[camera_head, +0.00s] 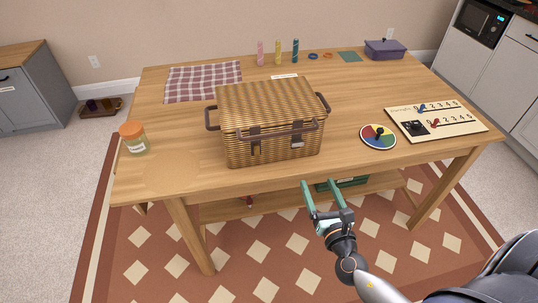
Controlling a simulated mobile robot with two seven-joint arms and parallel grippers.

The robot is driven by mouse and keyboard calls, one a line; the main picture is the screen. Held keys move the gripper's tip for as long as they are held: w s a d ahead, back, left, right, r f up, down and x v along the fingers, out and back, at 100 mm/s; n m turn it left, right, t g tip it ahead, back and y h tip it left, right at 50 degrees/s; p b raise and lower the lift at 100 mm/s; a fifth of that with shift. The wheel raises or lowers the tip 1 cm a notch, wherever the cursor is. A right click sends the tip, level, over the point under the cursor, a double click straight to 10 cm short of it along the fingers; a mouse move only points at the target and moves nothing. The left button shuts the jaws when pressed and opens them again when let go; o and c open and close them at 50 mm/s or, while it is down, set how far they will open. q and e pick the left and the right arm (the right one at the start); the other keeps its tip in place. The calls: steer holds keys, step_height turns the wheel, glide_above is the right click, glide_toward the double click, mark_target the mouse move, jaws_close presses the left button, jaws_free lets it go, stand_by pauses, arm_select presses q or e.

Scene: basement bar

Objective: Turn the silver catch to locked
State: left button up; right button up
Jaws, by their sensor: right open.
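A closed wicker basket (235,140) with brown handles stands near the front edge of the wooden table. Its front face has two catches. The right one, the silver catch (297,145), is small and pale and seems to lie sideways; its exact setting is too small to read. The left one, a dark catch (256,148), seems to hang upright. My right gripper (319,183), with green fingers, is open and empty. It shows below and slightly right of the silver catch, in front of the table edge, apart from the basket. My left gripper is out of view.
On the table (355,95) are an orange-lidded jar (134,138) at left, a colour wheel (378,138) and a number board (435,120) at right. A checked cloth (203,81), several upright coloured pieces and a purple box (385,50) lie behind. A green crate (350,182) sits below.

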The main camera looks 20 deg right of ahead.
mark_target(298, 145)
steer(key=shift+n+y, duration=0.3)
steer(key=shift+n, duration=0.6)
steer(key=w, duration=0.4)
steer(key=w+d, duration=0.1)
steer(key=w, duration=0.8)
steer(key=shift+w+d+r+p, duration=0.1)
steer(key=shift+d+r+p, duration=0.2)
steer(key=shift+r, duration=0.1)
steer(key=shift+c, duration=0.2)
jaws_close()
